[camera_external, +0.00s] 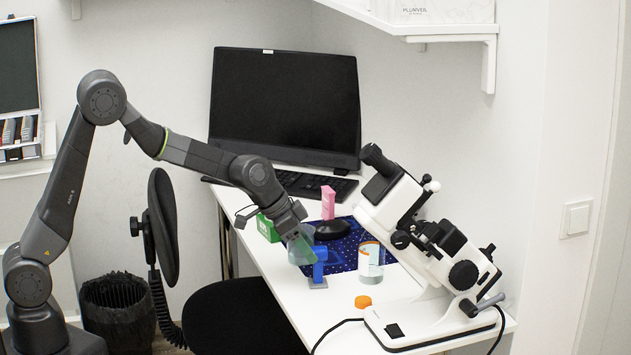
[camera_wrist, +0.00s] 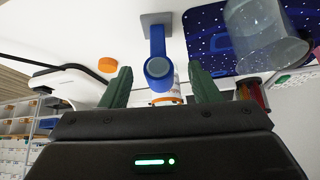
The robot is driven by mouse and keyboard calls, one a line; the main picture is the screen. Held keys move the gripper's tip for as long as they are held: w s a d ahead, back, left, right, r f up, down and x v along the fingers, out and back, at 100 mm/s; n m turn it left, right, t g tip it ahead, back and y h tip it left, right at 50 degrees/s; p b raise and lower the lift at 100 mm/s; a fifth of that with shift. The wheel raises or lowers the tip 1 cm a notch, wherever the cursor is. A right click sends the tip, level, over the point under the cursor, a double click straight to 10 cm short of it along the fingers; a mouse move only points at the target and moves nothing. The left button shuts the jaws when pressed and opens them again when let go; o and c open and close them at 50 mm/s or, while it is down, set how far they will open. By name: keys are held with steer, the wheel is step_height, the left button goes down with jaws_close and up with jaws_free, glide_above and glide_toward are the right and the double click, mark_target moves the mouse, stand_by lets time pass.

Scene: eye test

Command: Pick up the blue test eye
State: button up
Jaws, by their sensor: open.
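The blue test eye (camera_external: 319,268) stands upright on a small grey square base on the white desk, near its left edge. In the wrist view the blue test eye (camera_wrist: 158,68) shows as a blue post with a round, grey-faced head. My gripper (camera_external: 308,253) comes down from the upper left, right beside the eye's top, and partly covers it in the outside view. In the wrist view my gripper (camera_wrist: 160,88) is open, its green fingers on either side of the eye's head, with gaps visible on both sides. I see no grip on it.
A clear jar (camera_external: 371,263) stands close right of the eye, by a dark blue speckled mat (camera_external: 346,247). An orange cap (camera_external: 363,302) lies in front. A white microscope-like device (camera_external: 422,240) fills the right. A green box (camera_external: 268,229) and pink block (camera_external: 328,203) stand behind.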

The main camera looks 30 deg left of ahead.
mark_target(318, 266)
steer(key=shift+x, duration=2.65)
steer(key=shift+s, duration=0.1)
steer(key=c, duration=1.2)
